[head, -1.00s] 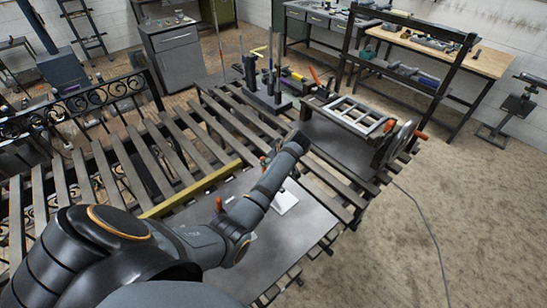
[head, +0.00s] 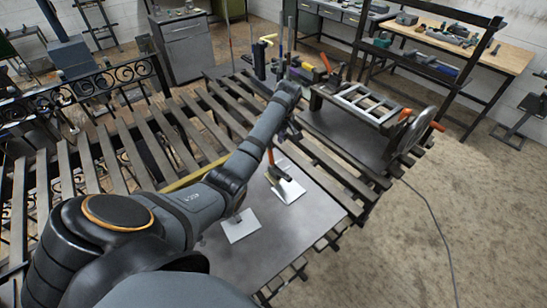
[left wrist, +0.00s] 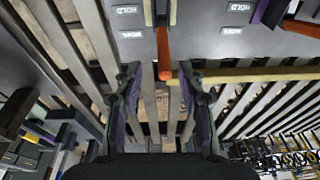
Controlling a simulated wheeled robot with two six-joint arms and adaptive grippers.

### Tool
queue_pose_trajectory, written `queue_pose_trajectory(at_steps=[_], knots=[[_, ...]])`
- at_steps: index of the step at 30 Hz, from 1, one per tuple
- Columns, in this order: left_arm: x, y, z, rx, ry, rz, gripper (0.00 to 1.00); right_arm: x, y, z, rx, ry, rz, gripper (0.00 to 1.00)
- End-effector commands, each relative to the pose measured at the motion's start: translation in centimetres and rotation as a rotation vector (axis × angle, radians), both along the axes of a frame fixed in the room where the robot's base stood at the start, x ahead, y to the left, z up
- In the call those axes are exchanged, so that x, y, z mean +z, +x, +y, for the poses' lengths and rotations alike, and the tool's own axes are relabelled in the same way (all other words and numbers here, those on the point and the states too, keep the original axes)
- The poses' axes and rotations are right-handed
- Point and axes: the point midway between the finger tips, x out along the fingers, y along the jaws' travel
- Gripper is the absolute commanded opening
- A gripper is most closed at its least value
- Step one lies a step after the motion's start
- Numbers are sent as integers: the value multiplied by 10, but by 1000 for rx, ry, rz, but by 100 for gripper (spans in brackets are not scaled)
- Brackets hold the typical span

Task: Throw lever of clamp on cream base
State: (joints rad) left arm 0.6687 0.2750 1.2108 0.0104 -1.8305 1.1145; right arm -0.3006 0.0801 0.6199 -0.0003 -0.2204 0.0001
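My left gripper (left wrist: 160,78) is open in the left wrist view, its two dark fingers well apart. An orange lever (left wrist: 163,50) points toward the gap between the fingertips, with no contact visible. A cream strip (left wrist: 173,10) shows beside the lever's far end, cut by the top edge; I cannot tell whether it is the cream base. In the head view an orange lever (head: 271,155) stands upright beside my left arm, by a pale plate (head: 288,190). My arm hides most of the left gripper there. My right gripper is not in view.
A second pale plate (head: 240,225) lies nearer on the grey sheet (head: 310,215). A yellow bar (head: 190,177) crosses the slatted table. A frame with a disc and orange handles (head: 370,105) stands at right. Another orange handle (left wrist: 300,28) is at the wrist view's upper right.

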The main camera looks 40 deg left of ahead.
Motion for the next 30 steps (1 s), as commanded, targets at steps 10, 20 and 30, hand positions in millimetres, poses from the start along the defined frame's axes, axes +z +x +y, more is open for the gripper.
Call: queue_pose_trajectory(at_steps=[10,20,30], knots=[[8,-1,22,12,-217,31,40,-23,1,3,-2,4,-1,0],[-42,-2,21,13,-215,36,40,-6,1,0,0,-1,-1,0],[-94,-1,22,12,-214,32,40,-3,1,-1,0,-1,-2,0]])
